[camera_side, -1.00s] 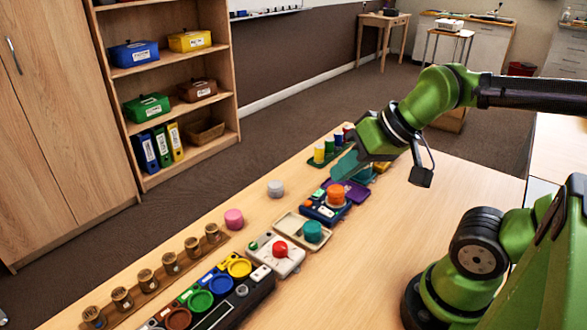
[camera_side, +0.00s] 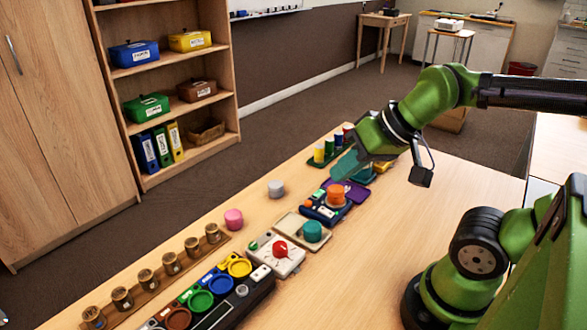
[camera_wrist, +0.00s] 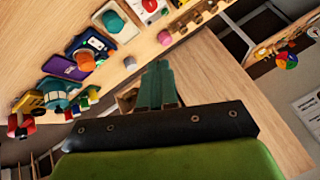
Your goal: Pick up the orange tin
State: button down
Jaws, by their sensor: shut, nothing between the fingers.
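The orange tin (camera_side: 336,194) stands upright on a dark blue and purple unit (camera_side: 318,213) in the middle of the long table. It also shows in the wrist view at the left (camera_wrist: 85,61). My gripper (camera_side: 336,175) has teal fingers, which appear just above and behind the tin in the side view. In the wrist view the fingers (camera_wrist: 158,68) lie close together, with nothing between them. They point to bare table, to the right of the tin and apart from it.
A grey cylinder (camera_side: 275,189) and a pink one (camera_side: 233,219) stand near the table's far edge. A teal knob (camera_side: 313,231) sits on a beige tray, beside a white box with a red dial (camera_side: 281,249). Several coloured cylinders (camera_side: 319,153) stand behind my gripper. The table's right side is clear.

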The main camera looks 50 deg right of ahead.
jog(key=c, duration=1.8)
grip_release()
jog(key=shift+c, duration=0.2)
jog(key=o, duration=1.4)
jog(key=n+g+h, duration=0.2)
jog(key=g+h, duration=0.1)
jog(key=g, duration=0.1)
send_near(337, 190)
jog(key=x, duration=1)
